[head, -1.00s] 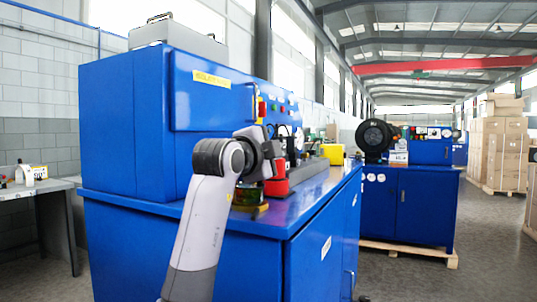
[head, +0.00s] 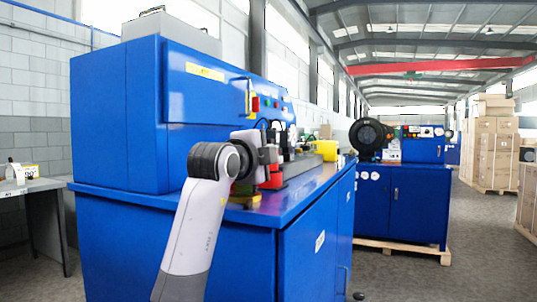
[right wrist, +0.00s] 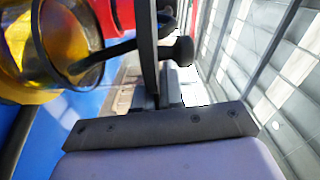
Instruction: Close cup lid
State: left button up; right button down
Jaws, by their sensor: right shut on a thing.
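The cup (right wrist: 60,40) is amber and see-through, with a dark rim, at the left of the right wrist view. In the head view the cup (head: 244,190) stands on the blue cabinet top, partly hidden by my arm. A dark rod with a round black knob (right wrist: 183,50) runs from the cup's mouth past my right gripper's fingers. My right gripper (right wrist: 150,45) is shut on this rod beside the cup; in the head view it (head: 268,154) is small and partly hidden. I cannot tell how far the lid is open. My left gripper is out of view.
A red object (head: 273,177) stands close beside the cup. The blue cabinet (head: 118,120) rises behind my arm, with buttons on its front. A long grey block (head: 302,166) lies farther along the top. The cabinet top (head: 290,205) is free near its front edge.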

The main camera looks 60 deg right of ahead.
jog(key=c, duration=1.3)
grip_release()
jog(key=shift+f, duration=0.2)
jog(key=shift+r, duration=0.1)
jog(key=a, duration=0.5)
jog(key=shift+s+a, duration=0.2)
jog(key=shift+a, duration=0.15)
jog(key=shift+s+a, duration=0.15)
jog(key=shift+a, duration=0.6)
